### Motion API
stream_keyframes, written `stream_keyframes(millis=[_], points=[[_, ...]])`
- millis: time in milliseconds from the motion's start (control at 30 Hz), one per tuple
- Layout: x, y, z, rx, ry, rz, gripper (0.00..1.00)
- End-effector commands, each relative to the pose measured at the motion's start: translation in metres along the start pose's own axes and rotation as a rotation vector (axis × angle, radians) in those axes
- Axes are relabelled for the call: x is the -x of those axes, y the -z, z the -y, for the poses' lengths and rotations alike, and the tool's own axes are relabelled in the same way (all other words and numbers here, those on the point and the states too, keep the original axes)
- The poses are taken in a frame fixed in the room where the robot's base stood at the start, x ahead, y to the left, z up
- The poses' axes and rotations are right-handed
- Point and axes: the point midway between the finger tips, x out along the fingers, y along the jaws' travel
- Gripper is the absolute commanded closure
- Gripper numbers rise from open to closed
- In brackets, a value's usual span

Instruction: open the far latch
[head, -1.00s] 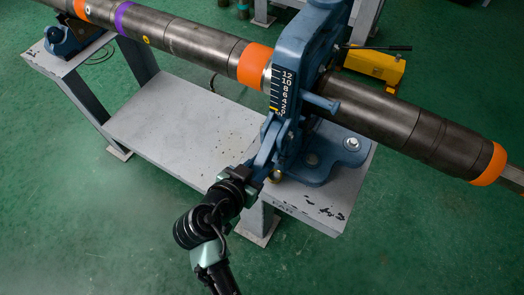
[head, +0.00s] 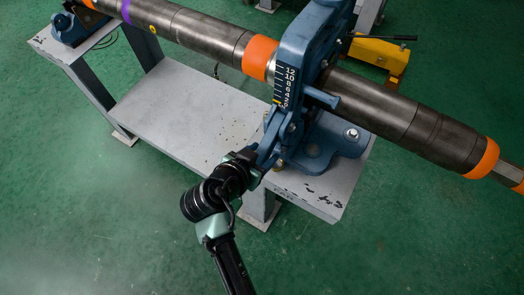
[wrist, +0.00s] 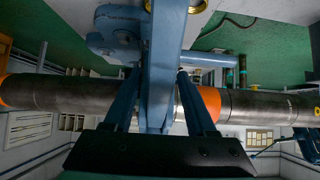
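The far vise (head: 304,42) is a blue upright frame around a dark pipe (head: 370,103), on the right part of a grey bench. A blue latch lever (head: 271,133) slants down from its near side, under a black scale with a yellow mark. My gripper (head: 262,150) is at the lower end of this lever. In the wrist view, two blue tapered fingers of my gripper (wrist: 159,88) stand apart, one on each side of a blue bar of the vise (wrist: 165,45). I cannot tell whether they press on it. The latch's catch is not clearly visible.
The grey bench (head: 178,112) has a "FAR" label on its right front edge. A second blue vise (head: 72,27) holds the pipe at upper left. A short blue peg (head: 322,98) sticks out of the far vise. A yellow tool (head: 380,54) lies behind. The green floor in front is clear.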

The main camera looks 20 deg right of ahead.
Motion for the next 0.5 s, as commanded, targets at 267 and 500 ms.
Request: stream_keyframes(millis=[267,500], points=[[0.0,0.0,0.0,0.0,0.0,-0.001,0.39],[0.022,0.001,0.001,0.0,0.003,-0.003,0.39]])
